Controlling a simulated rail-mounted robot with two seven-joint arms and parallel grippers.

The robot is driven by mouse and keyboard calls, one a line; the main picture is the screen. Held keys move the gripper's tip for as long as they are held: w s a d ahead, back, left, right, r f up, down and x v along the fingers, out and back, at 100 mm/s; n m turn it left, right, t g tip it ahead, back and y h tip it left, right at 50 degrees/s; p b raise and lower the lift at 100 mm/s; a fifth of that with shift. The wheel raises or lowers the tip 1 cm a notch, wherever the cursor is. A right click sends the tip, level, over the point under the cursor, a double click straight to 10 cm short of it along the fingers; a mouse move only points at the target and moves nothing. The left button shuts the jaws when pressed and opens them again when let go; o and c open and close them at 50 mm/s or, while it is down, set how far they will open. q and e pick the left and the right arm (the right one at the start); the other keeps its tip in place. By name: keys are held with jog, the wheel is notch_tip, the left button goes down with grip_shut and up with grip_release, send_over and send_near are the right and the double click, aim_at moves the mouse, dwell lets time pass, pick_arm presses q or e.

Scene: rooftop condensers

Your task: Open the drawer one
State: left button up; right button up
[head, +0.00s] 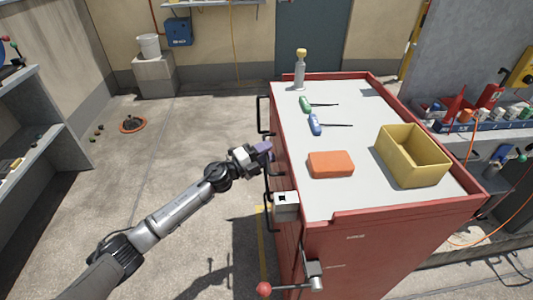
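The red tool cabinet (380,250) stands at the right of the head view with a pale grey top. Black bar handles show along its left side, one at the far end (262,115) and others nearer. I cannot tell which belongs to drawer one. No drawer is visibly pulled out, but the drawer fronts are seen too edge-on to be sure. My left gripper (264,151) is at the cabinet's left side, close to a middle handle (268,168). Its purplish fingertips are too small to show whether they are apart or touch the handle. My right gripper is not in view.
On the top are a yellow bin (412,155), an orange block (331,164), two screwdrivers (315,124) and a bottle (300,70). A grey box (286,205) and a red-knobbed lever (264,288) stick out at the near corner. Floor left of the cabinet is mostly clear.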

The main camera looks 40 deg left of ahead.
pick_arm(q)
jog(key=shift+c, duration=0.4)
grip_shut()
